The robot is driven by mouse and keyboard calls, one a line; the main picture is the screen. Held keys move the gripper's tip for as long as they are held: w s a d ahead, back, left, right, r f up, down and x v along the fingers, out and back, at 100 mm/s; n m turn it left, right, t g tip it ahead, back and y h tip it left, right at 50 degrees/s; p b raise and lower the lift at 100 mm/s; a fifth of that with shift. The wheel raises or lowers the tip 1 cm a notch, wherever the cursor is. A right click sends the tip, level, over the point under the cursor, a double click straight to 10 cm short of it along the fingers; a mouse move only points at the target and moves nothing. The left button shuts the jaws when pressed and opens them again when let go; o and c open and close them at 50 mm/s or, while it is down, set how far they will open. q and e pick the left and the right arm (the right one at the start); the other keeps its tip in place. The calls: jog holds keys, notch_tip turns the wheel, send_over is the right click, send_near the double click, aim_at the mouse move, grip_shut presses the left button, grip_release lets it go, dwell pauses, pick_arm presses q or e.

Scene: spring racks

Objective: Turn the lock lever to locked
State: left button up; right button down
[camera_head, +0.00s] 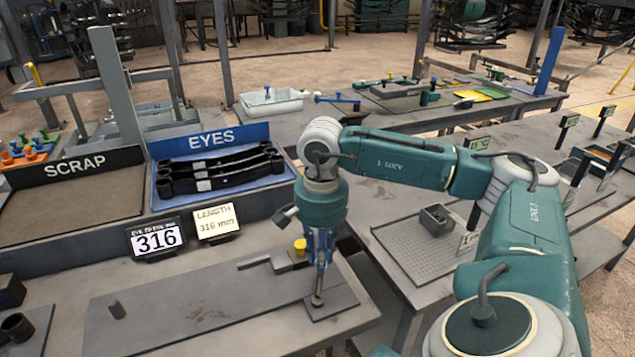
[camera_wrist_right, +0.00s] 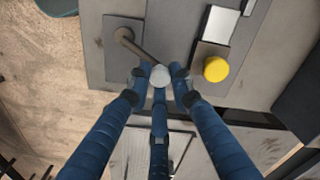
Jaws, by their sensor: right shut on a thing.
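The lock lever is a short dark arm with a round pivot (camera_head: 317,299) on a dark square plate (camera_head: 345,299) at the right end of the front bench fixture. In the right wrist view the lever (camera_wrist_right: 140,48) runs diagonally from its pivot to a pale round knob (camera_wrist_right: 160,76). My right gripper (camera_head: 321,264) points down over the fixture. In the right wrist view its blue fingers (camera_wrist_right: 160,80) are closed around the knob. The lock markings cannot be read. My left gripper is in neither view.
A yellow knob (camera_head: 300,246) stands close beside the gripper; it also shows in the right wrist view (camera_wrist_right: 216,69). Behind are a blue EYES tray (camera_head: 208,140) with dark springs and a SCRAP tray (camera_head: 75,200).

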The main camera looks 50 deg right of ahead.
jog(key=shift+w+r, duration=0.1)
jog(key=c, duration=1.5)
grip_release()
jog(key=shift+c, duration=0.2)
jog(key=shift+r, duration=0.1)
notch_tip(320, 180, up, 12)
